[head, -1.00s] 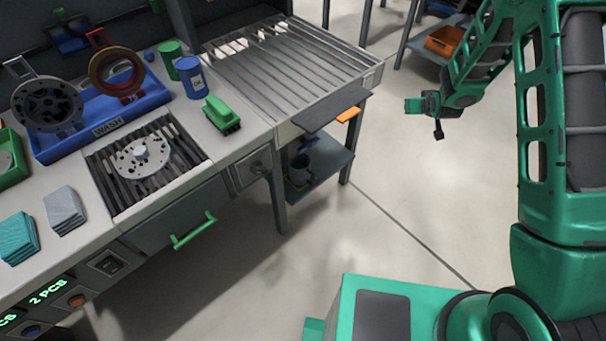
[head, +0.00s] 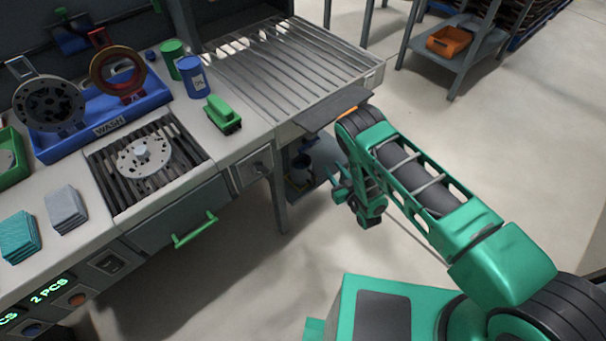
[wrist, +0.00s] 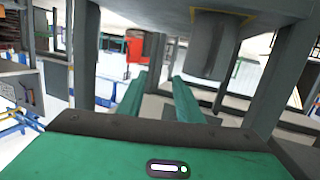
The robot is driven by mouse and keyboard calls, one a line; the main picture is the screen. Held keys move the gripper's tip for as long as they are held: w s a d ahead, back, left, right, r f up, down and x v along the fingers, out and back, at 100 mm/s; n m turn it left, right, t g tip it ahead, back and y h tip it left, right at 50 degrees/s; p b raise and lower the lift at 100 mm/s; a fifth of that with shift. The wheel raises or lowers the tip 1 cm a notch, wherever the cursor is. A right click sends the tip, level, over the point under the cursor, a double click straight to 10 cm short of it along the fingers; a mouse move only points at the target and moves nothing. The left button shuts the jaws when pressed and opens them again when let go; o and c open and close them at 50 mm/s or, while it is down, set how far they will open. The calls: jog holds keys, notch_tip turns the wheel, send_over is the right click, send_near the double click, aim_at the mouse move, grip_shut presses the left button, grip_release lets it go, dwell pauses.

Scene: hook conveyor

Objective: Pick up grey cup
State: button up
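The grey cup (head: 300,164) stands on the low shelf under the slatted table in the head view, partly hidden by a table leg. In the wrist view a dark grey cylinder, which looks like the cup (wrist: 212,48), is at the upper right beside a yellow-edged surface, and the picture seems turned over. My gripper (head: 339,186) is to the right of the shelf in the head view, apart from the cup. Its two green fingers (wrist: 160,84) are spread with nothing between them in the wrist view.
The slatted table (head: 290,65) and its legs frame the low shelf (head: 315,190). A dark plate (head: 332,110) juts out above it. The workbench (head: 200,115) with a blue wash tray (head: 100,113) is at the left. The floor in front is clear.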

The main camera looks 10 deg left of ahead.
aim_at(314, 184)
jog(key=s+f+y, duration=0.3)
jog(key=s+f, duration=0.3)
jog(key=s, duration=0.4)
jog(key=shift+n, duration=0.3)
jog(key=shift+x, duration=5.4)
grip_shut()
